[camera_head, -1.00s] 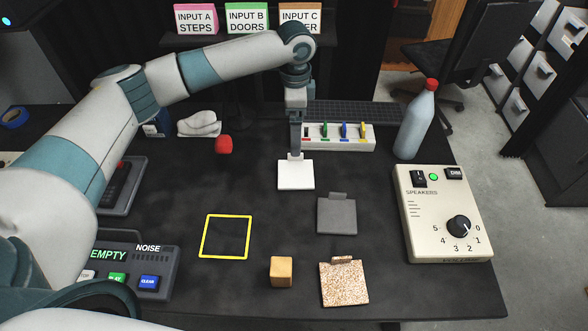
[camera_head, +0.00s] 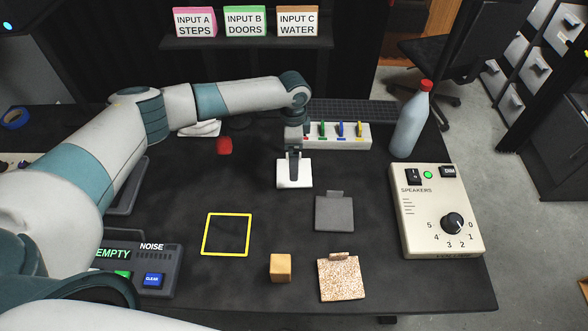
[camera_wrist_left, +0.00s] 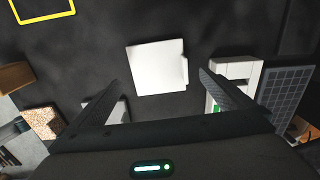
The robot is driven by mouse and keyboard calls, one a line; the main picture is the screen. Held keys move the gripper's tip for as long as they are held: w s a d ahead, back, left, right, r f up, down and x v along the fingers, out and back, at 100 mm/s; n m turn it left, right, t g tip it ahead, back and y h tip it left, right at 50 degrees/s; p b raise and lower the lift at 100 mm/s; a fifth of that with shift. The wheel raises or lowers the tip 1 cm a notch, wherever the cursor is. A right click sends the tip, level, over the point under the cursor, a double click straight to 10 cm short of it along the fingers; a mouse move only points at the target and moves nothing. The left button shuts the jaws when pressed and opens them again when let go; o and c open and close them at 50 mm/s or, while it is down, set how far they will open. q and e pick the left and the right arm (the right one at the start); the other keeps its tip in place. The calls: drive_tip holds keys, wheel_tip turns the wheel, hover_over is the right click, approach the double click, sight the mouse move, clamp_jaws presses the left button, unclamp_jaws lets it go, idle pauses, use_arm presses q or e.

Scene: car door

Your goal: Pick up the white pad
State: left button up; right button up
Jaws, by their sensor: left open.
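The white pad (camera_head: 294,176) lies flat on the dark table, near the middle in the head view. In the left wrist view the pad (camera_wrist_left: 158,67) shows whole, with a small tab on its right edge, ahead of and between the fingers. My left gripper (camera_head: 294,168) is above the pad and covers its far part in the head view. In the left wrist view the two fingers of this gripper (camera_wrist_left: 155,88) are spread apart with nothing between them. My right gripper is not in view.
A grey pad (camera_head: 334,213), a speckled pad (camera_head: 341,281) and a wooden cube (camera_head: 280,267) lie nearer. A yellow square outline (camera_head: 227,234) is to the left. A switch strip (camera_head: 357,134) stands just behind, with a bottle (camera_head: 411,125) and speaker box (camera_head: 436,210) at right.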

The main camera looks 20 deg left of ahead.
use_arm(q)
drive_tip(key=shift+f, duration=0.6)
drive_tip(key=shift+s+f+p, duration=0.1)
drive_tip(key=shift+f+p, duration=0.25)
drive_tip(key=shift+p, duration=0.1)
drive_tip(key=shift+s+d+f+p, duration=0.15)
drive_tip(key=shift+f+p, duration=0.6)
drive_tip(key=shift+f, duration=1.5)
drive_tip(key=c, duration=1.2)
